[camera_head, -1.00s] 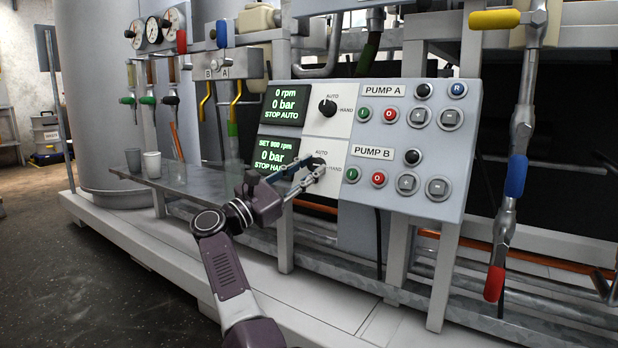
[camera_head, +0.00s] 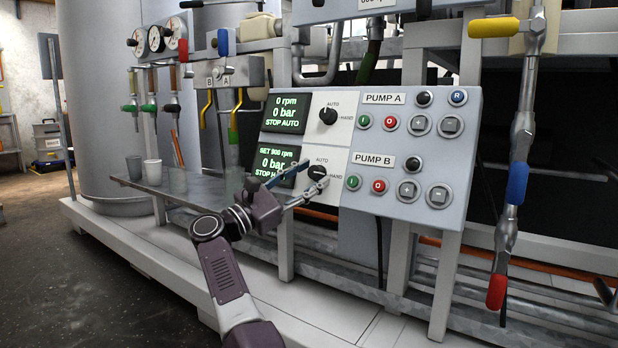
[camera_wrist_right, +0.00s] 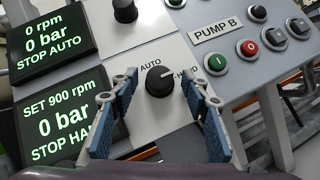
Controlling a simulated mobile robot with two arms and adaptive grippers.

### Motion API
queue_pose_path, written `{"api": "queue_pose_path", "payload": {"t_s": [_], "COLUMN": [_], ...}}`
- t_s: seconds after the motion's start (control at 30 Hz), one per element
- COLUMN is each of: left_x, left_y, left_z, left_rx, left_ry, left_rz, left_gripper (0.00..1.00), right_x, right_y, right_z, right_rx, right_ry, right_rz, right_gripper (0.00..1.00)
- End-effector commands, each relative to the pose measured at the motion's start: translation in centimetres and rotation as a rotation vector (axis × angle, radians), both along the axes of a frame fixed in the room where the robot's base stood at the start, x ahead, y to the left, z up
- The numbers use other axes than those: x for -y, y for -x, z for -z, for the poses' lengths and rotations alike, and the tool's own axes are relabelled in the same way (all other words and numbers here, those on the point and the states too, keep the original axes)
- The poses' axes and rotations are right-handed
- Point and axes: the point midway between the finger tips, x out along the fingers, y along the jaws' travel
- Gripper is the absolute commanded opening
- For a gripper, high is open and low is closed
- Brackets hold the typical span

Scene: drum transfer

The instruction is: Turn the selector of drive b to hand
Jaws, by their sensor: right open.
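The drive B selector (camera_head: 317,171) is a black knob on the white plate of the pump B row, between AUTO and HAND labels. In the right wrist view the knob (camera_wrist_right: 160,80) has its white mark pointing right, towards HAND. The lower display (camera_wrist_right: 62,122) reads SET 900 rpm, 0 bar and STOP HA, the last letters hidden by a finger. My right gripper (camera_wrist_right: 157,90) is open, with one blue-padded finger on each side of the knob and visible gaps between. My left gripper is not in view.
The pump A selector (camera_head: 328,115) sits just above. Push buttons (camera_head: 379,185) are to the right on the same panel (camera_head: 440,205). A metal shelf with two cups (camera_head: 152,168) is at left. A pipe with coloured handles (camera_head: 516,183) stands at right.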

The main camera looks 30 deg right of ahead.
Motion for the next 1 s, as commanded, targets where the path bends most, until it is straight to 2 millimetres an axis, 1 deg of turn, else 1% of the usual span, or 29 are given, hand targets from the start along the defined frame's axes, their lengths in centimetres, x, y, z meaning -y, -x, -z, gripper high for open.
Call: {"api": "queue_pose_path", "payload": {"t_s": [0.07, 0.17, 0.27, 0.5, 0.6, 0.7, 0.83, 1.0], "left_x": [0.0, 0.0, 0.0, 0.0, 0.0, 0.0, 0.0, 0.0], "left_y": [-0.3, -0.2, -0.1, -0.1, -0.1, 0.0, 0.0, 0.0], "left_z": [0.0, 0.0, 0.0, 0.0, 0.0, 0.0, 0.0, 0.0], "left_rx": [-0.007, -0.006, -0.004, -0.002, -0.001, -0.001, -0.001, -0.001], "left_ry": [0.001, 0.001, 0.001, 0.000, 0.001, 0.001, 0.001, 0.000], "left_rz": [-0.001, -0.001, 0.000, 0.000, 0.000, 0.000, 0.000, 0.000], "left_gripper": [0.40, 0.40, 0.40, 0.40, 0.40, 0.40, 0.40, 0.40], "right_x": [-0.1, -0.8, -2.3, -7.2, -8.9, -10.2, -11.1, -11.4], "right_y": [0.0, 0.0, 0.1, 0.6, 0.7, 0.9, 1.0, 1.1], "right_z": [0.1, 0.3, 0.9, 2.5, 3.1, 3.5, 3.9, 3.9], "right_rx": [-0.001, -0.001, -0.002, -0.003, -0.002, -0.002, -0.001, 0.000], "right_ry": [0.000, 0.000, 0.000, 0.000, 0.000, -0.001, 0.001, 0.001], "right_rz": [0.000, -0.001, -0.004, -0.003, -0.003, -0.002, -0.001, 0.000], "right_gripper": [0.42, 0.42, 0.42, 0.42, 0.42, 0.42, 0.42, 0.42]}}
